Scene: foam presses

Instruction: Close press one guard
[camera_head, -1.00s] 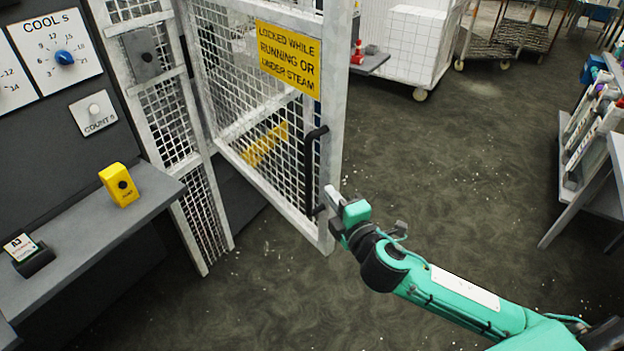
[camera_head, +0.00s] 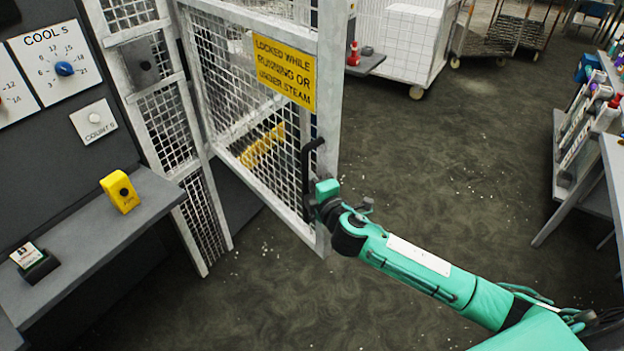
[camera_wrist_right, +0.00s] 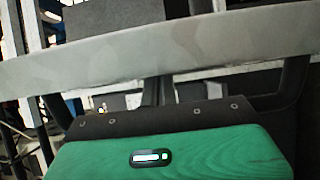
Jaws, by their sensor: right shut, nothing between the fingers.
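The press guard is a white-framed wire mesh door (camera_head: 329,120) with a yellow sign reading "LOCKED WHILE RUNNING OR UNDER STEAM" (camera_head: 284,72). It stands open, swung out from the fixed mesh post on its left. A black vertical handle (camera_head: 307,170) is on its free edge. My right gripper (camera_head: 315,204) is shut and empty at the lower end of the handle, against or very close to the door's frame; contact is unclear. In the right wrist view a pale frame bar (camera_wrist_right: 160,45) crosses above my green gripper body, and the fingertips are hard to make out. My left gripper is not in view.
A white cart (camera_head: 412,45) is behind the door. A rack of bottles (camera_head: 585,120) is at the right. The floor between is clear.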

